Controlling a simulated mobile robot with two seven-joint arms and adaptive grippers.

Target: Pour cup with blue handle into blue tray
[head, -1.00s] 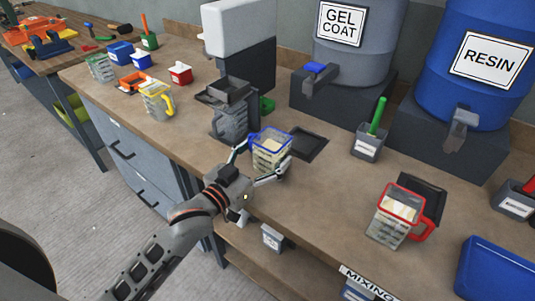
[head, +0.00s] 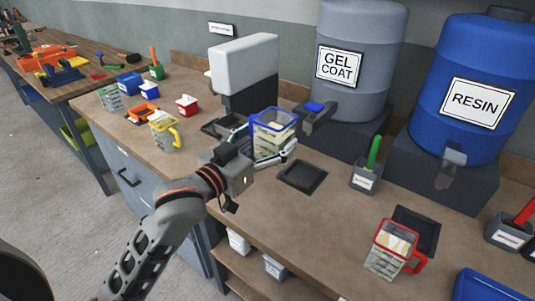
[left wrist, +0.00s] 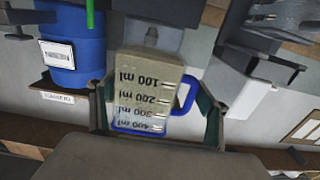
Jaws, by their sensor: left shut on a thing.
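The clear cup with blue rim and handle (head: 272,133) holds pale contents and has printed ml marks. It is upright, held above the bench behind a dark square pad (head: 302,177). My left gripper (head: 264,148) is shut around its sides. In the left wrist view the cup (left wrist: 148,92) appears upside down between the fingers (left wrist: 158,112), with its blue handle at the right. A blue tray (head: 487,286) is partly in view at the bottom right corner, far from the cup. My right gripper is not in view.
A red-handled cup (head: 393,250) stands near the tray, and a yellow-handled cup (head: 165,132) stands left. The gel coat barrel (head: 360,60) and resin barrel (head: 477,90) have spouts over the bench. A green-handled tool stands in a grey holder (head: 366,177).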

